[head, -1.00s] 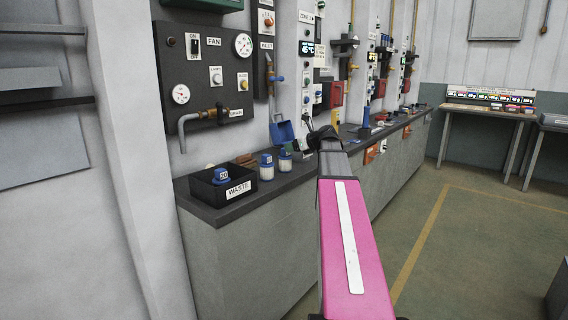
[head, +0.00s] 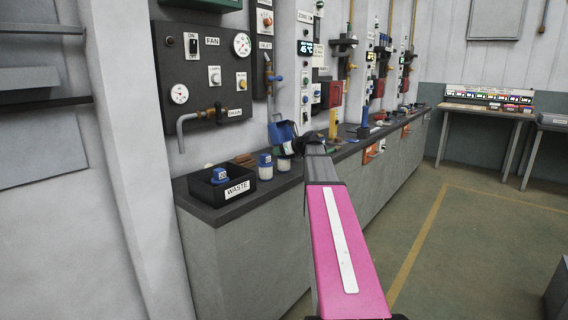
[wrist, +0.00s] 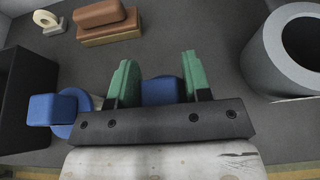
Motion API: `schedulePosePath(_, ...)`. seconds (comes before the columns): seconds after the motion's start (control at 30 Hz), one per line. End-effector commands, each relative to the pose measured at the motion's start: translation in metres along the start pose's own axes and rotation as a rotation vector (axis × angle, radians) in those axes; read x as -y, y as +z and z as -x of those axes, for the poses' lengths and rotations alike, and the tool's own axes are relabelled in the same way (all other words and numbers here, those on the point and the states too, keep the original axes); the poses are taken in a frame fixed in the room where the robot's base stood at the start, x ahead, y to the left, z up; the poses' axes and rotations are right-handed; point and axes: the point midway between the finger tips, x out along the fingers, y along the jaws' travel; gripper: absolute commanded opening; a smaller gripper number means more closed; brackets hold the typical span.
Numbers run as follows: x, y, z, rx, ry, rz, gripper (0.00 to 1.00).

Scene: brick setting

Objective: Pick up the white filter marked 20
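Two white filters with blue caps stand on the grey counter in the head view: one (head: 265,171) beside the waste box, the other (head: 284,163) further right, close to my gripper (head: 293,147). The small marks on their caps are too small to read surely. A blue-capped piece with a label (head: 220,176) sits in the waste box. In the wrist view, my gripper's green fingers (wrist: 160,82) are open on either side of a blue cap (wrist: 162,91); I cannot tell whether they touch it. Another blue cap (wrist: 55,109) lies left of the fingers.
The black waste box (head: 238,188) stands at the counter's near end; its wall (wrist: 22,100) is at the left in the wrist view. Wall panels stand behind the counter.

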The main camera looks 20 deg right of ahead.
Motion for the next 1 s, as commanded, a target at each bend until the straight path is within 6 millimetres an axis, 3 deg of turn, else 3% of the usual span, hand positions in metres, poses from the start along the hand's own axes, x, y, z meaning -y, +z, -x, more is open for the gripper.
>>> schedulePosePath(0.03,0.000,0.000,0.000,-0.001,0.001,0.000,0.25)
schedulePosePath(0.1,0.000,-0.001,0.000,-0.002,0.001,0.001,0.07)
schedulePosePath(0.47,0.000,0.002,0.001,-0.005,0.000,0.002,0.07)
schedulePosePath(1.0,0.001,0.078,0.032,-0.001,0.001,0.002,0.07)
